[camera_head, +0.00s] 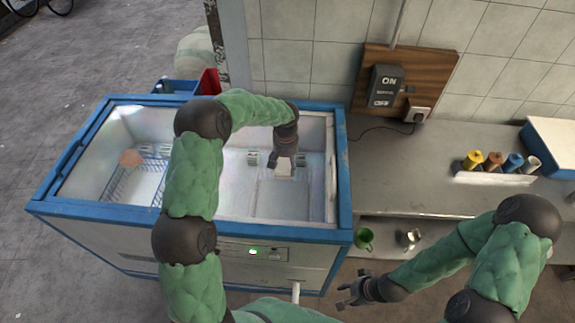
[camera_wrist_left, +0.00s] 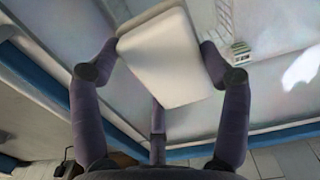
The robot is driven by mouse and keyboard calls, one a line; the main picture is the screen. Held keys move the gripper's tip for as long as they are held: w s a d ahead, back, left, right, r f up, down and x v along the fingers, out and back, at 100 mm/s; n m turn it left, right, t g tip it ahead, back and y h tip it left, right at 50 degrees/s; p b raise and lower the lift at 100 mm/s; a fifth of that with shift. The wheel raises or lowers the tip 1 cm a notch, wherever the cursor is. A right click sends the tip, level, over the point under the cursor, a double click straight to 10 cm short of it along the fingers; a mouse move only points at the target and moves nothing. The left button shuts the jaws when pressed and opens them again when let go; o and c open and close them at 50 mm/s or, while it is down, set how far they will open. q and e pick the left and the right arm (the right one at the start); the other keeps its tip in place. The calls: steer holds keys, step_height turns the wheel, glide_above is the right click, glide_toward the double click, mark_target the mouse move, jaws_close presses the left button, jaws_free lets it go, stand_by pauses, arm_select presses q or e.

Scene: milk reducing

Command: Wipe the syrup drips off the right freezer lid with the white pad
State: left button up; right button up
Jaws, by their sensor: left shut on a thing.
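The white pad (camera_head: 283,173) is held in my left gripper (camera_head: 285,160), over the right half of the freezer top. In the left wrist view the pad (camera_wrist_left: 165,58) is a pale rounded rectangle between the fingers. The right freezer lid (camera_head: 305,197) is clear, and the white freezer inside shows through it. I cannot make out syrup drips on it. Whether the pad touches the lid is not clear. My right gripper (camera_head: 352,290) is open and empty, low in front of the counter.
The blue-rimmed freezer (camera_head: 130,213) has a wire basket (camera_head: 137,185) inside at left. A grey counter (camera_head: 430,177) at right carries several coloured bottles (camera_head: 492,162). A green mug (camera_head: 364,239) stands on the shelf below. A switch box (camera_head: 386,85) is on the wall.

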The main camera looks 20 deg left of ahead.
arm_select(q)
steer(key=shift+w+d+r+p, duration=0.15)
steer(key=shift+r+p, duration=0.2)
steer(key=shift+r, duration=0.6)
steer(key=shift+r+p, duration=0.65)
steer(key=shift+r, duration=0.6)
arm_select(e)
steer(key=shift+w+v, duration=0.25)
steer(key=shift+v, duration=1)
arm_select(q)
steer(key=shift+f, duration=0.1)
arm_select(e)
steer(key=shift+s, duration=0.1)
